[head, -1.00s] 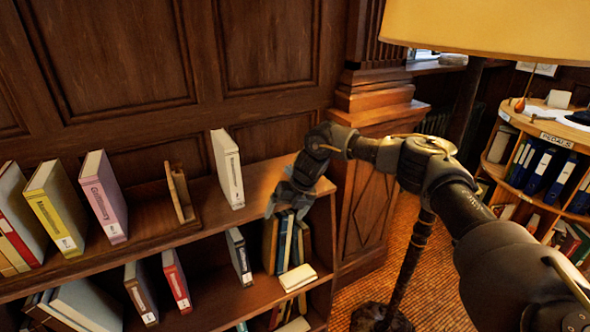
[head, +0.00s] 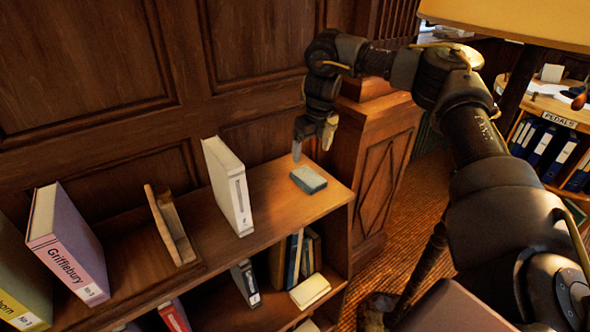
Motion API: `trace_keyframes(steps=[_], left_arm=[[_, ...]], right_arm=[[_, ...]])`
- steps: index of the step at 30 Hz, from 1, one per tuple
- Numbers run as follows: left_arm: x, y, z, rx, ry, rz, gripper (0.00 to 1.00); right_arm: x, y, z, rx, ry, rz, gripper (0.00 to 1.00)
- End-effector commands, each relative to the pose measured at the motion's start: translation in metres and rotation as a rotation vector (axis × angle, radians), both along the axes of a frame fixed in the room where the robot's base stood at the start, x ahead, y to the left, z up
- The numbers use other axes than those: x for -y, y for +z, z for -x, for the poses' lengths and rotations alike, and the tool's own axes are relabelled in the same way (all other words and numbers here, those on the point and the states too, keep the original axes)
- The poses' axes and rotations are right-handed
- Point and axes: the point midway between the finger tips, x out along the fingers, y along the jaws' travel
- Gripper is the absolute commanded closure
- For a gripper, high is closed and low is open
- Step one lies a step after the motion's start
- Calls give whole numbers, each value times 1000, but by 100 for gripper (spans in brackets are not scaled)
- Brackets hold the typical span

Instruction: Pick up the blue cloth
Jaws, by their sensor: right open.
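The blue cloth (head: 308,180) is a small, folded, blue-grey block. It lies flat on the top shelf of the bookcase, near its right end. My right gripper (head: 312,150) hangs just above and behind the cloth, fingers pointing down. It is open and empty, apart from the cloth. My left gripper is not in view.
A white book (head: 228,186) stands upright to the left of the cloth. A wooden bookend (head: 170,226) and a purple book (head: 68,243) stand further left on the bookcase top (head: 272,205). A lamp shade (head: 510,22) is at the upper right.

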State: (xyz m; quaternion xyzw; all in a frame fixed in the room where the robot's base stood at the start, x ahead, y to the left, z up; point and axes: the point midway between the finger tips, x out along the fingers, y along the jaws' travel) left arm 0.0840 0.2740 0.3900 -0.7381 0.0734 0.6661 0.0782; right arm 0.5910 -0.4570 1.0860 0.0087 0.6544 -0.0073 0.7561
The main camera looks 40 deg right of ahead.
Motion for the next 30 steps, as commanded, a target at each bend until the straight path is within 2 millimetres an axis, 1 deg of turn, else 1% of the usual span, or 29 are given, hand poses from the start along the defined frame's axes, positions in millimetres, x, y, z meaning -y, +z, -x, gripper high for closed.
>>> trace_keyframes(steps=[3,6,8,13,15,18,23,26,30], left_arm=[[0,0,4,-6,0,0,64],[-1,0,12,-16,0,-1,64],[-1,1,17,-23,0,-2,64],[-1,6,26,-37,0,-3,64],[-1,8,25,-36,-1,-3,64],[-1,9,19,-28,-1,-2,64],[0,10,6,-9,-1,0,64],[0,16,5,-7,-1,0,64],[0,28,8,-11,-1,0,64]], right_arm=[[2,2,2,-1,1,3,13],[2,-1,2,-3,0,4,13],[2,-8,0,-5,1,5,13],[1,-34,-4,-6,2,4,13],[1,-43,-5,-5,2,4,13],[2,-51,-6,-3,0,5,13],[2,-54,-7,-2,0,4,13],[1,-60,-7,-4,1,4,13],[0,-80,-10,-6,0,5,13]])
